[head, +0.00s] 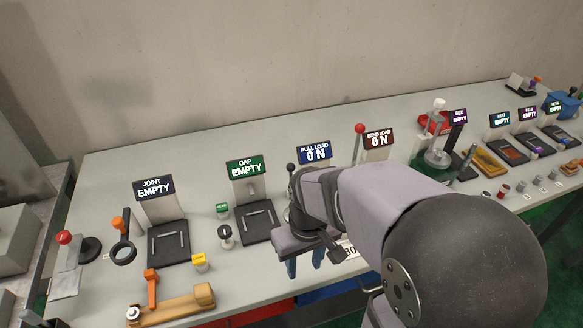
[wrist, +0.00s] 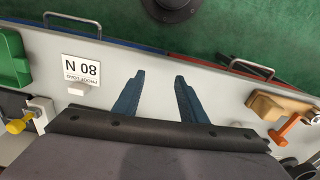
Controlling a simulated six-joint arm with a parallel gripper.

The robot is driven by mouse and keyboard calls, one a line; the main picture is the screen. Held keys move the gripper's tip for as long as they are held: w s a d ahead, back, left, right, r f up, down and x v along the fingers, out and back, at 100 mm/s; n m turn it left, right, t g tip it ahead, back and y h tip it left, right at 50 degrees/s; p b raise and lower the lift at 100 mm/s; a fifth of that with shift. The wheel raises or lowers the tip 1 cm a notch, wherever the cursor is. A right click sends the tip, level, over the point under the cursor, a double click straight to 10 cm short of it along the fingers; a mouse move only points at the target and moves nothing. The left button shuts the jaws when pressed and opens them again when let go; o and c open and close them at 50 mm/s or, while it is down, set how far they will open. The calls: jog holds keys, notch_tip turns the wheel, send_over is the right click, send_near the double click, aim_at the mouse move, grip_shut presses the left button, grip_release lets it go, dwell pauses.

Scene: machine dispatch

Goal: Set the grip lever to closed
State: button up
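My gripper (head: 304,265) is over the front part of the bench, in front of the PULL LOAD display (head: 314,152). In the wrist view its two blue fingers (wrist: 159,82) are apart with only bare bench between them. No lever carries a readable "grip" label, so I cannot tell which is the grip lever. A black-knobbed lever (head: 291,168) stands just behind my gripper, its base partly hidden by my arm. A red-ball lever (head: 360,129) stands upright by the BEND LOAD display (head: 378,140). Another red-ball lever (head: 65,238) is at the far left.
An orange-handled wooden clamp (head: 175,307) lies at the front left; it also shows in the wrist view (wrist: 283,107). JOINT (head: 153,187) and GAP (head: 246,167) displays stand to the left. My arm hides part of the bench's right side.

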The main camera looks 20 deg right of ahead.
jog(key=w+d+r+n+t+b, duration=0.1)
jog(key=w+r, duration=0.1)
jog(key=w, duration=0.3)
jog(key=w+d+r+n+b, duration=0.1)
jog(key=w+d+r+n, duration=0.15)
jog(key=w, duration=0.25)
notch_tip(320, 180, up, 8)
jog(key=f+n+p, duration=0.1)
jog(key=n+p, duration=0.2)
jog(key=n, duration=0.8)
send_over(292, 164)
jog(key=s, duration=0.1)
jog(key=shift+t, duration=0.4)
jog(key=shift+w+f+p, duration=0.2)
jog(key=shift+f, duration=0.9)
jog(key=shift+w+f+p, duration=0.15)
jog(key=shift+f, duration=1)
jog(key=shift+w+f+p, duration=0.2)
jog(key=shift+f, duration=0.9)
grip_shut()
